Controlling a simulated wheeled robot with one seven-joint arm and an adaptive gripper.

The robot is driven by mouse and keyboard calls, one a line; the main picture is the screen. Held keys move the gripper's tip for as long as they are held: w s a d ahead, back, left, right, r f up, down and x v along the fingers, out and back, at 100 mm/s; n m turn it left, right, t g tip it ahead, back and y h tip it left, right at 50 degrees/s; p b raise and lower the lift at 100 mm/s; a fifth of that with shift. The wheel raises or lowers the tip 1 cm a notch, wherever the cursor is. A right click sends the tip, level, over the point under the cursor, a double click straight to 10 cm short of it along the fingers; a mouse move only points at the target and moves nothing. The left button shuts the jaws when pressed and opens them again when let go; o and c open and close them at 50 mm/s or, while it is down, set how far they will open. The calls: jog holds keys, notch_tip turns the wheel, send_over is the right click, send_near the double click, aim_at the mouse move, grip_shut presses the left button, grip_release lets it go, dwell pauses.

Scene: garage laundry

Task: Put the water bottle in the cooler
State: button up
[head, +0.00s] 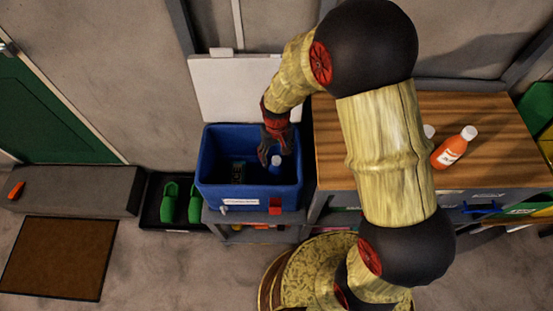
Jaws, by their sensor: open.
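The cooler (207,183) is a blue open box with its white lid (237,90) raised against the wall behind it. A small blue bottle with a white cap, which looks like the water bottle (276,168), is inside the cooler toward its right side and appears upright. My gripper (273,152) is open, pointing down over the cooler just above the bottle's cap. The fingers look apart from the bottle, though contact is hard to judge at this size. A dark item (239,171) also lies in the cooler, left of the bottle.
A wooden workbench (482,115) stands right of the cooler. On it are an orange bottle (452,149) with a white cap and a white-topped item (429,131) partly hidden by my arm. Green clogs (181,203) sit in a tray at left. A brown mat (55,258) lies on the floor.

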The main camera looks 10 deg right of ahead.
jog(key=shift+r+p, duration=0.5)
jog(key=shift+r, duration=1.4)
jog(key=s+d+r+m+t, duration=0.15)
jog(key=s+d+r, duration=0.3)
jog(key=r, duration=0.85)
jog(key=s+d+r+t, duration=0.3)
jog(key=s+r, duration=0.2)
jog(key=r, duration=0.8)
jog(key=s+d+r+t, duration=0.1)
jog(key=s+r, duration=0.3)
jog(key=s, duration=0.4)
jog(key=shift+s+d+r+m, duration=0.35)
jog(key=shift+s+d, duration=0.05)
jog(key=shift+c, duration=0.3)
